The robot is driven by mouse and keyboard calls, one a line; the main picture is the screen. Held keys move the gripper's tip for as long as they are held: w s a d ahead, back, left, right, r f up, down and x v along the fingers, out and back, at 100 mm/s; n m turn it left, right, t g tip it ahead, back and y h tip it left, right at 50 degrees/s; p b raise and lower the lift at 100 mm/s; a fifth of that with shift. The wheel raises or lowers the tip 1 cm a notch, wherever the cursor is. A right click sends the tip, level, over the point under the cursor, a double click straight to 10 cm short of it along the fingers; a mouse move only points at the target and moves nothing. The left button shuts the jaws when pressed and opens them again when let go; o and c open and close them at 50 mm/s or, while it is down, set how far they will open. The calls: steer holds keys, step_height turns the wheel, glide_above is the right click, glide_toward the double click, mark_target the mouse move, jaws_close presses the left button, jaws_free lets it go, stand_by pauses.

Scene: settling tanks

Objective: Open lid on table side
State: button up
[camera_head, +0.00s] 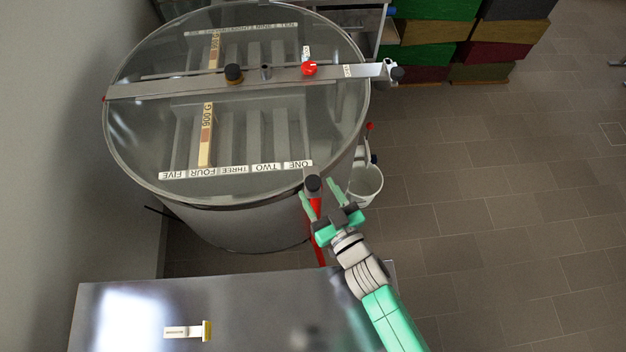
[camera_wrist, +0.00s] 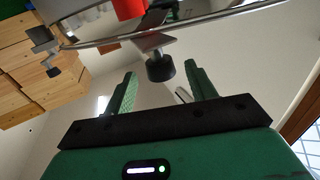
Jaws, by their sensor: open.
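The round tank (camera_head: 240,226) has a clear lid in two halves, one on each side of a metal crossbar. The table-side lid half (camera_head: 270,130) lies flat and shut on the rim. Its black knob (camera_head: 313,184) sticks out at the rim on the table side; the knob (camera_wrist: 160,66) also shows in the wrist view. My gripper (camera_head: 318,189) is open, with its green fingers pointing at the rim. In the wrist view my gripper (camera_wrist: 160,72) has the knob between its fingertip ends, with gaps on both sides. I see no contact.
The crossbar (camera_head: 160,88) carries a red knob (camera_head: 309,68). A metal table (camera_head: 250,300) with a small yellow-ended tool (camera_head: 187,331) stands in front. A white bucket (camera_head: 365,184) hangs at the tank's right. Stacked coloured boxes (camera_head: 455,35) stand behind. The right floor is clear.

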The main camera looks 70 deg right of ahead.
steer(key=x, duration=0.3)
steer(key=shift+w+d, duration=0.2)
steer(key=shift+w, duration=0.05)
